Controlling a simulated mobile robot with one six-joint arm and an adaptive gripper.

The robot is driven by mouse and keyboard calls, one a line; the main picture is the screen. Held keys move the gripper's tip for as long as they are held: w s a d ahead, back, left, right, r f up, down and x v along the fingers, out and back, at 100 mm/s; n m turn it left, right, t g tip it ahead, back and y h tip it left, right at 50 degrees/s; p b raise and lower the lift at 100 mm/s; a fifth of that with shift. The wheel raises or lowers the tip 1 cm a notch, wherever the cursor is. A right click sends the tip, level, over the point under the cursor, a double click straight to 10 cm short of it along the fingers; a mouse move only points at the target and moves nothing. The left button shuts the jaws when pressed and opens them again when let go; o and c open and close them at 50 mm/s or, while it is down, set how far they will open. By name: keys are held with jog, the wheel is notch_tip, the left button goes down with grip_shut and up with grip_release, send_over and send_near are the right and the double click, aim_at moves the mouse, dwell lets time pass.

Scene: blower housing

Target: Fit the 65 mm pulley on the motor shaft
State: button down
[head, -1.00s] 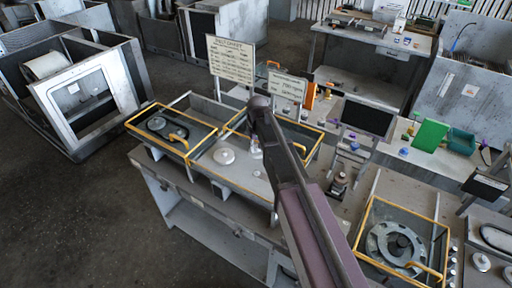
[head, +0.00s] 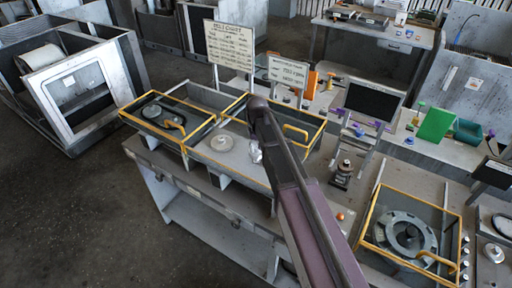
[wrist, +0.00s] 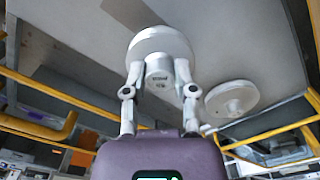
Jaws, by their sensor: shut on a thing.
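My gripper (wrist: 160,88) is shut on a pale round pulley (wrist: 160,42), its fingers on either side of the short marked hub (wrist: 158,74). The marking is too small to read, so I cannot tell the pulley's size. In the head view my arm hides most of the gripper (head: 256,153), which is over the middle bay of the bench. A second pale pulley (head: 220,143) lies flat on that bay, left of the gripper; it also shows in the wrist view (wrist: 231,101). A small dark unit with a silver top (head: 343,172) stands right of my arm; I cannot tell whether it is the motor.
Yellow-edged guard frames stand left (head: 165,122) and right (head: 296,133) of the middle bay. Two sign boards (head: 229,45) stand behind. Another yellow-framed box (head: 410,235) holds a grey ring at the right. A black screen (head: 371,102) stands behind the dark unit.

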jog(key=shift+f+b, duration=0.4)
jog(key=shift+f, duration=0.25)
jog(key=shift+s+f+b, duration=0.1)
jog(key=shift+f+b, duration=1.05)
jog(key=shift+f, duration=0.05)
dwell(1.8)
dwell(0.3)
jog(key=shift+c, duration=1.7)
grip_release()
jog(key=shift+r, duration=0.1)
jog(key=shift+s+r+p, duration=0.1)
jog(key=shift+r+p, duration=1.1)
jog(key=shift+p, duration=0.05)
